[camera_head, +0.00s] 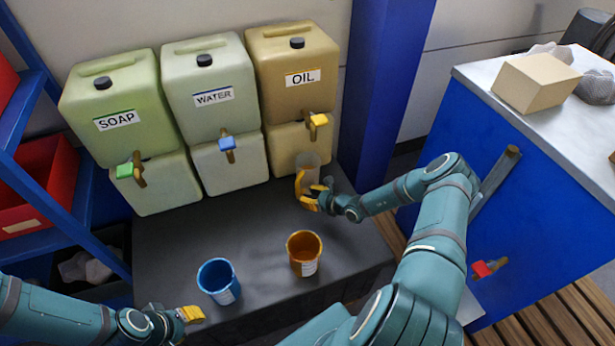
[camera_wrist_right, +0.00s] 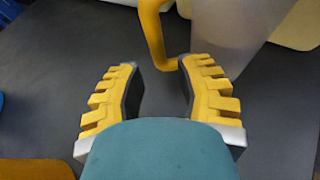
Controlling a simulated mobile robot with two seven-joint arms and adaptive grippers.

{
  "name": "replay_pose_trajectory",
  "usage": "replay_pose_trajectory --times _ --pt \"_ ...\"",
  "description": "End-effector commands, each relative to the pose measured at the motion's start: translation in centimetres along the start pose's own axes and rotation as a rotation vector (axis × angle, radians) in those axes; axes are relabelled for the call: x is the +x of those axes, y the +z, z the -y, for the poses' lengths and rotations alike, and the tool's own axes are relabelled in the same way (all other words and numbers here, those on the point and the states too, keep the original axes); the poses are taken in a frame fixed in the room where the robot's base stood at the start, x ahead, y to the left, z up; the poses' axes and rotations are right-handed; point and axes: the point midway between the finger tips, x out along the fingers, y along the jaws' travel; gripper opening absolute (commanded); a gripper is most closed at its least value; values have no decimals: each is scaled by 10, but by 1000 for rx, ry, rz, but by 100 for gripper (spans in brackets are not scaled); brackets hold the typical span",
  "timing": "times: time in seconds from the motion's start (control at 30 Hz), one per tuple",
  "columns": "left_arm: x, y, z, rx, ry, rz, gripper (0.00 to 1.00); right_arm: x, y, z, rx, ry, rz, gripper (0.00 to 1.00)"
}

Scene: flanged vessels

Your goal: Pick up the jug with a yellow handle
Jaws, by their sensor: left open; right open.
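The jug (camera_head: 309,163) is a translucent grey vessel standing on the dark bench below the oil tap. Its yellow handle (camera_head: 299,184) faces my right gripper (camera_head: 318,196), which partly hides the jug. In the right wrist view, the jug (camera_wrist_right: 238,32) is at the upper right. Its handle (camera_wrist_right: 153,30) curves down to the gap between the fingertips of my right gripper (camera_wrist_right: 160,72), closer to the right finger. That gripper is open and not closed on the handle. My left gripper (camera_head: 190,314) is open and empty at the lower left.
Soap (camera_head: 120,105), water (camera_head: 212,90) and oil (camera_head: 293,68) containers with taps stand behind. A blue cup (camera_head: 217,280) and an orange cup (camera_head: 304,252) stand on the bench (camera_head: 170,250) in front. A blue pillar (camera_head: 385,70) rises right of the oil container.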

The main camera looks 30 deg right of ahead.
Motion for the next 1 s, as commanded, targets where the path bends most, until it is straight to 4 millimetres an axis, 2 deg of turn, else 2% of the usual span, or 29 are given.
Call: replay_pose_trajectory --times 0.17,0.5,0.73,0.77,0.8,0.87,1.0 --pt "3 0 1 0 0 -2 36 9 0 0 0 0 1 34" --pt "21 -2 8 1 -1 -11 36 52 -3 -3 -3 1 1 34" --pt "20 -3 7 1 -1 -11 36 54 -1 -2 -2 0 0 34" --pt "20 -3 7 1 -1 -11 36 54 -1 -2 -2 0 0 37" --pt "20 -3 7 1 -1 -11 36 54 -1 -2 -2 0 0 23" --pt "20 -3 7 1 -1 -11 36 54 -1 -2 -2 0 0 2" --pt "20 -2 7 1 0 -11 36 54 -1 -2 -3 0 0 0"
